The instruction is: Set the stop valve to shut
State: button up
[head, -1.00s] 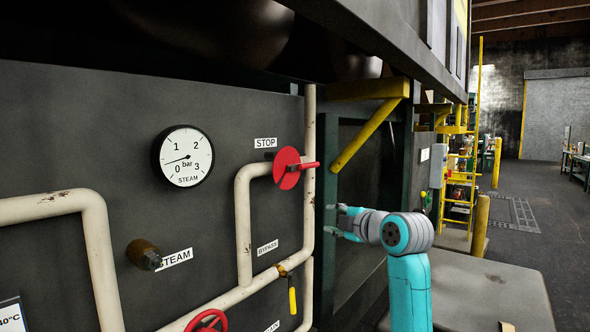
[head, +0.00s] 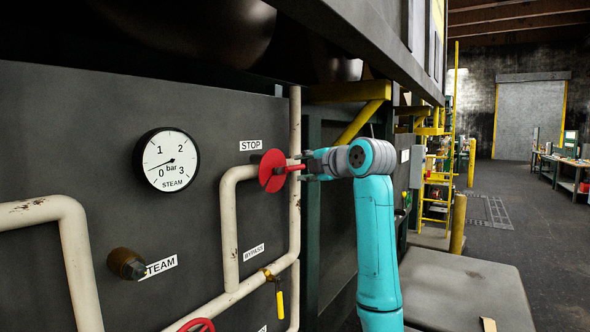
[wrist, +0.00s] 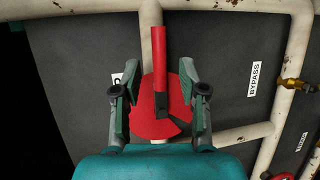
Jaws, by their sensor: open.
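The stop valve is a red disc (head: 268,171) with a red lever handle (head: 296,167), mounted on a cream pipe beside the STOP label (head: 250,145). In the head view the handle sticks out to the right. In the wrist view the disc (wrist: 153,112) and handle (wrist: 159,55) lie between the two fingers, with the handle pointing up the picture. My gripper (wrist: 159,68) is open, one finger on each side of the handle, with gaps on both sides. In the head view my gripper (head: 306,166) is at the handle's outer end and partly covers it.
Cream pipes (head: 228,230) run around the valve on the dark panel. A steam gauge (head: 170,160), a BYPASS label (head: 254,252) with a yellow handle (head: 280,304) below, and a red wheel (head: 197,325) are near. A yellow brace (head: 358,122) stands behind my arm.

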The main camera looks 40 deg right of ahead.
aim_at(297, 168)
jog(key=shift+w+d+f, duration=0.1)
jog(key=shift+w+f, duration=0.1)
jog(key=shift+w, duration=0.85)
jog(key=shift+w+f, duration=0.2)
jog(key=shift+w, duration=0.85)
grip_shut()
